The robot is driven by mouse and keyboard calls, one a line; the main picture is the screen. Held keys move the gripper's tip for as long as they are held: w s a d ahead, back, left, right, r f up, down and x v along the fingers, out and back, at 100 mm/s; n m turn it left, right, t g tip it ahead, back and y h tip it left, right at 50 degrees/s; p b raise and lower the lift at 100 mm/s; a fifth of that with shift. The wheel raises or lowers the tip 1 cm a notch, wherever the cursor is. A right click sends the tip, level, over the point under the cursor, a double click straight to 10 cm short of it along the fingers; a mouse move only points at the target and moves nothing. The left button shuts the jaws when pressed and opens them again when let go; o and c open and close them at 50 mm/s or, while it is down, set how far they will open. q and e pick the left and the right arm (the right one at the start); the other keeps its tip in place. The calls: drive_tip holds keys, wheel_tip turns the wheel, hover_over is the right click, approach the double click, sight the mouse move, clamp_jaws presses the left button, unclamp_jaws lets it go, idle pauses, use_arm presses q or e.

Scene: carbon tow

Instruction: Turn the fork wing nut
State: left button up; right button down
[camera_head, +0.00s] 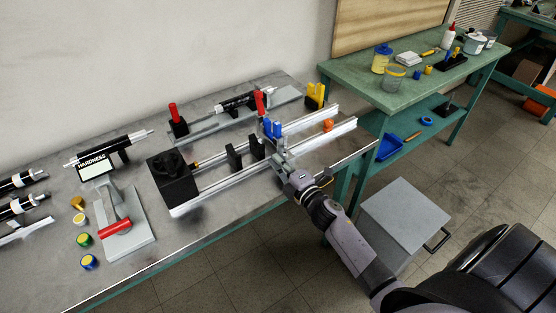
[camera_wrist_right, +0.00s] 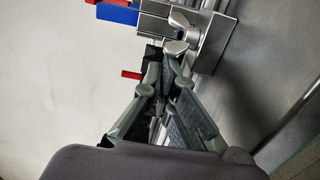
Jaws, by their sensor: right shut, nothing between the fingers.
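In the right wrist view, a silver wing nut (camera_wrist_right: 177,48) sits on the side of a metal block (camera_wrist_right: 215,42). My right gripper (camera_wrist_right: 166,66) is shut and empty, with its fingertips close to the wing nut's lower wing. I cannot tell whether they touch. In the head view, my right gripper (camera_head: 281,160) is at the near rail of the bench fixture, just below the blue fork (camera_head: 272,129). The wing nut cannot be made out in the head view. My left gripper is not in view.
The fixture's white rails (camera_head: 235,187) run beside a black block (camera_head: 172,180). A hardness tester (camera_head: 125,225) stands left. A green table (camera_head: 405,85) stands behind right.

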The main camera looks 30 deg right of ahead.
sight(292, 162)
drive_tip(key=shift+s+d+p, duration=0.25)
drive_tip(key=shift+d+p, duration=0.05)
idle(0.5)
drive_tip(key=shift+s+d+n+y, duration=0.2)
drive_tip(key=shift+n+y, duration=0.5)
drive_tip(key=shift+y, duration=0.3)
drive_tip(key=shift+s+d+f+n+g+y+b, duration=0.15)
drive_tip(key=shift+d+n+g+y+b, duration=0.25)
drive_tip(key=shift+n+y+b, duration=0.45)
drive_tip(key=n+g+y+b, duration=0.1)
drive_tip(key=y, duration=0.1)
drive_tip(key=d+n+g+y+b, duration=0.1)
drive_tip(key=n+y+b, duration=0.1)
drive_tip(key=n+g+y+b, duration=0.1)
drive_tip(key=y+b, duration=0.1)
drive_tip(key=y, duration=0.1)
drive_tip(key=shift+s+d+g, duration=0.3)
drive_tip(key=shift+d+b, duration=0.4)
drive_tip(key=shift+b, duration=0.2)
drive_tip(key=shift+d+r, duration=0.1)
drive_tip(key=shift+r, duration=0.1)
